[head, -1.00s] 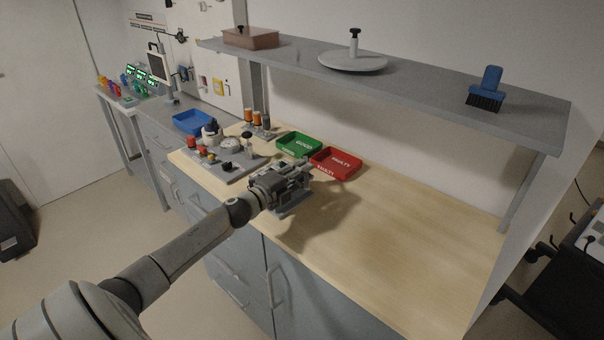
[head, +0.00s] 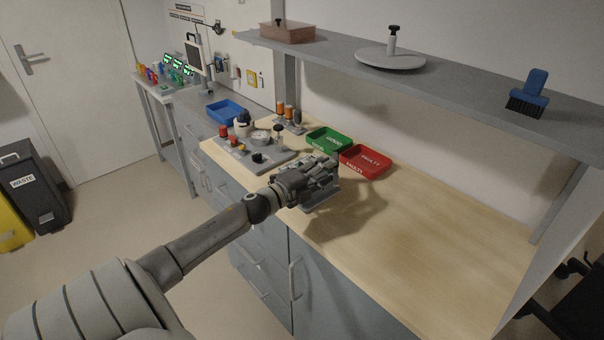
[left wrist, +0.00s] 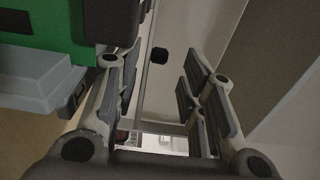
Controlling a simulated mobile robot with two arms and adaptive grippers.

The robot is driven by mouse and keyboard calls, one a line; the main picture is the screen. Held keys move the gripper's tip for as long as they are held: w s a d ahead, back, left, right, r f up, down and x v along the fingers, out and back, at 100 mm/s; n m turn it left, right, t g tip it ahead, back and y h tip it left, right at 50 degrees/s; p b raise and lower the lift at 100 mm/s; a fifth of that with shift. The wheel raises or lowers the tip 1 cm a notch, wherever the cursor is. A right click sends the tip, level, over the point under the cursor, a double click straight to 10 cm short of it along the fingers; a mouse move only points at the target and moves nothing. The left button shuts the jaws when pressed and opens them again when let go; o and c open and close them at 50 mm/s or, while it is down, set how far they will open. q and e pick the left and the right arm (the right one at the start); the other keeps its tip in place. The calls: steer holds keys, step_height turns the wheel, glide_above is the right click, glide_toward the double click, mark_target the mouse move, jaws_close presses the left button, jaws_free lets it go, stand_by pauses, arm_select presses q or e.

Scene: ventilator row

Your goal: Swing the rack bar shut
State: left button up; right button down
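My left gripper (head: 328,163) is over the wooden bench top, just in front of the green and red trays. In the left wrist view my left gripper (left wrist: 160,65) is open, its two fingers well apart. A thin bar (left wrist: 148,45) and a small black knob (left wrist: 159,55) show in the gap between the fingers; I cannot tell whether this is the rack bar or how far off it is. A green and grey body (left wrist: 45,65) is close beside the left finger. A grey base (head: 322,197) shows under the gripper, mostly hidden by it. My right gripper is out of view.
A green tray (head: 328,134) and a red tray (head: 375,172) lie behind the gripper. A grey board with knobs (head: 232,153) is to the left, a blue tray (head: 225,117) beyond. A shelf (head: 450,80) overhangs the bench. The bench's right part is clear.

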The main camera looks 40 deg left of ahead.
arm_select(q)
steer(key=s, duration=0.9)
steer(key=shift+a+r, duration=0.15)
steer(key=shift+a, duration=0.3)
steer(key=shift+s, duration=0.1)
steer(key=shift+c, duration=0.5)
